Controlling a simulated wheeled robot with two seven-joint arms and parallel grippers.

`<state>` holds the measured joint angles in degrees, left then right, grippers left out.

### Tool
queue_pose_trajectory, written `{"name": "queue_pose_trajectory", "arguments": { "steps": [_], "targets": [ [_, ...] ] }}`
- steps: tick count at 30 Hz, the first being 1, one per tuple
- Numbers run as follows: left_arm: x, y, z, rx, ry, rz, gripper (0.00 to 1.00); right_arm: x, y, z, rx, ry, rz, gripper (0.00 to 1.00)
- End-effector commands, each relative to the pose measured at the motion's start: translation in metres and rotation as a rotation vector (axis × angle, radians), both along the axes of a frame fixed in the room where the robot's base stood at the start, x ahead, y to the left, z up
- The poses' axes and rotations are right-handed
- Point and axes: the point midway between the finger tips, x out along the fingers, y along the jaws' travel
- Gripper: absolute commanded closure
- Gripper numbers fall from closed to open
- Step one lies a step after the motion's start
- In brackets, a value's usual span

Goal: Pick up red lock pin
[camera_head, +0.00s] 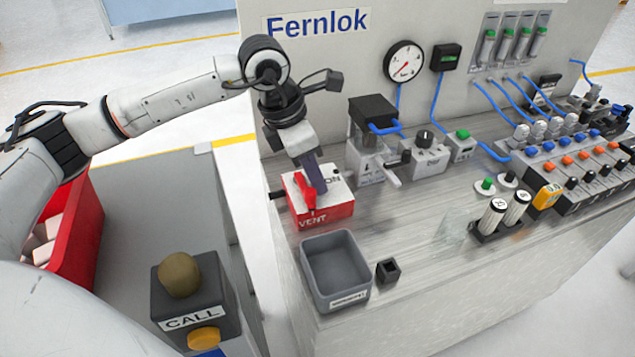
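A white and red box (322,210) marked VENT stands at the left end of the grey bench. A small red piece (309,197) stands up at its front; it looks like the red lock pin, though part of it is hidden by my gripper. My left gripper (317,186) points down from above, with its grey fingers right at the red piece and over the box top. I cannot tell whether the fingers touch it or are closed on it. My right gripper is not in view.
An empty grey bin (335,235) and a small black holder (388,270) stand in front of the box. A black valve unit (373,112) and a grey knob box (424,150) stand to the right. A CALL button box (192,300) is at the lower left.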

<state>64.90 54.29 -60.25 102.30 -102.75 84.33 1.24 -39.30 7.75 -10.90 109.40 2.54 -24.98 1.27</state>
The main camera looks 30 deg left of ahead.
Motion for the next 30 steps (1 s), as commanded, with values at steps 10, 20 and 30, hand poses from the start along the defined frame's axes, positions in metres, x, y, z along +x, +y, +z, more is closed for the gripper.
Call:
{"name": "queue_pose_trajectory", "arguments": {
  "steps": [10,20,30],
  "targets": [
    [0.0,0.0,0.001,-0.001,-0.001,0.0,1.0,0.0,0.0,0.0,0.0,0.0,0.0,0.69],
    [0.001,-0.001,0.049,-0.002,-0.006,0.0,1.0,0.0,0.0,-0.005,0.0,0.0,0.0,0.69],
    [0.0,0.0,0.098,0.0,-0.001,-0.001,1.0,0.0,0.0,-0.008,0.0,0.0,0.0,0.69]
  ]
}}
